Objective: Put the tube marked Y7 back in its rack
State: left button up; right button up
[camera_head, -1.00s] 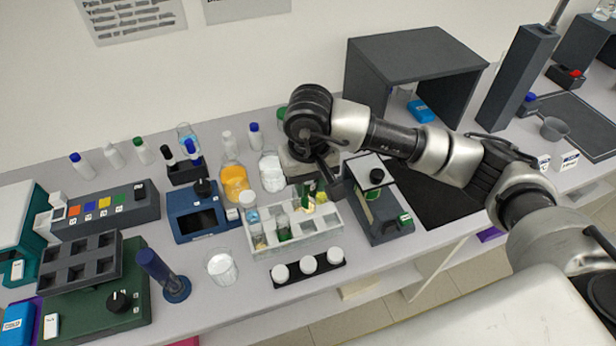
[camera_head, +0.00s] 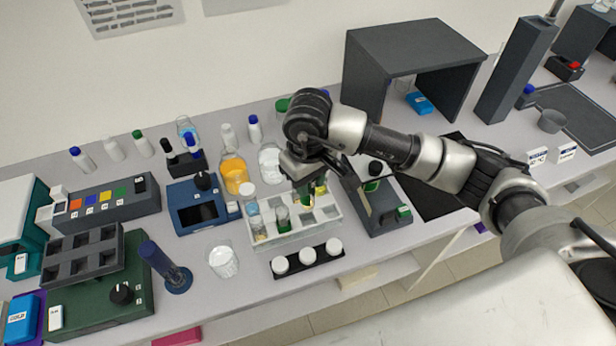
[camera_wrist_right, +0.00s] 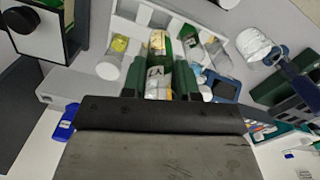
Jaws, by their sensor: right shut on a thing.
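The white tube rack (camera_head: 300,238) stands in the middle of the bench, with several tubes in its compartments. My right gripper (camera_head: 306,187) is over the rack's right part, shut on a tube (camera_wrist_right: 157,82). In the right wrist view the held tube has a pale label with a "Y"; the rest of its marking is hidden between the dark green fingers. The rack (camera_wrist_right: 132,32) also shows there, just beyond the fingertips, with yellow and green tubes in it. I cannot tell whether the held tube's lower end is inside a compartment. My left gripper is not in view.
A black strip with white-capped jars (camera_head: 308,257) lies in front of the rack. A blue device (camera_head: 197,212) and a beaker (camera_head: 223,262) stand to the left. A dark device (camera_head: 385,210) stands close on the right. Bottles (camera_head: 234,174) stand behind.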

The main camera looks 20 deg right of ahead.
aim_at(309, 207)
jog(key=shift+f+b, duration=0.5)
jog(key=shift+f, duration=1.6)
notch_tip(309, 207, down, 5)
jog(key=b, duration=0.5)
jog(key=shift+r+b, duration=0.15)
jog(key=shift+b, duration=0.15)
jog(key=shift+f+b, duration=0.4)
jog(key=shift+b, duration=0.3)
jog(key=o, duration=1.1)
jog(key=shift+c, duration=0.2)
jog(key=shift+r, duration=0.1)
notch_tip(309, 207, up, 11)
jog(key=b, duration=0.2)
jog(key=shift+b, duration=0.35)
jog(key=shift+f, duration=0.2)
